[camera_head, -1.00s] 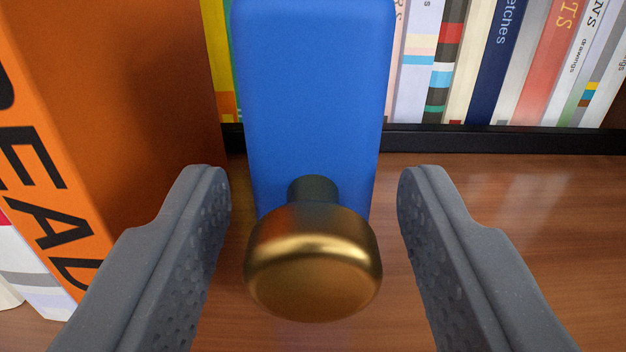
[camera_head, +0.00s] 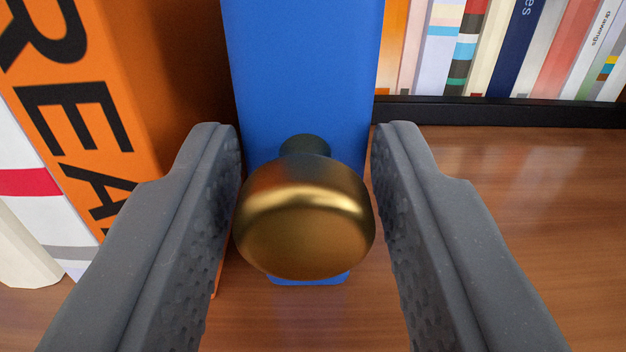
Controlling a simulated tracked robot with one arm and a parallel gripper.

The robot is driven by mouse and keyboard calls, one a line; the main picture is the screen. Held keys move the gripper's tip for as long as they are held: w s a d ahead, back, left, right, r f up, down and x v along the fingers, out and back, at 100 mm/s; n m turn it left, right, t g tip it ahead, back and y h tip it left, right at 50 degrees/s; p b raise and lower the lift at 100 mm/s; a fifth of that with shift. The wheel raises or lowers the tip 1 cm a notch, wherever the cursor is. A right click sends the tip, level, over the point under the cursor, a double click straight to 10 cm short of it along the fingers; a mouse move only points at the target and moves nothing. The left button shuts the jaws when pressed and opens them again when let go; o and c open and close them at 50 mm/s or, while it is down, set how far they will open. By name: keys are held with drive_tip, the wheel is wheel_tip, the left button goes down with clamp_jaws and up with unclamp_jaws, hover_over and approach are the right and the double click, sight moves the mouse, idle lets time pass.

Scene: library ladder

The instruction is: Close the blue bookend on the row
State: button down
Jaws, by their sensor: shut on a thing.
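The blue bookend (camera_head: 300,70) stands upright on the wooden shelf in the middle of the view. A round brass knob (camera_head: 305,220) on a short dark stem sticks out from its front toward me. My gripper (camera_head: 307,150) is shut on the knob, with one grey finger on each side of it. The row's end book, orange with black letters (camera_head: 75,120), stands to the left of the bookend.
More books, one white with a red band (camera_head: 30,183), stand left of the orange one. A back row of books (camera_head: 490,50) stands behind a black ledge (camera_head: 500,112). The wooden shelf (camera_head: 540,190) is clear on the right.

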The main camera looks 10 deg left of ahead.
drive_tip(key=c, duration=1.2)
unclamp_jaws()
drive_tip(key=shift+r, duration=0.1)
drive_tip(key=b+v, duration=0.5)
drive_tip(key=v, duration=0.8)
drive_tip(key=shift+s+b, duration=0.3)
drive_tip(key=shift+b, duration=0.1)
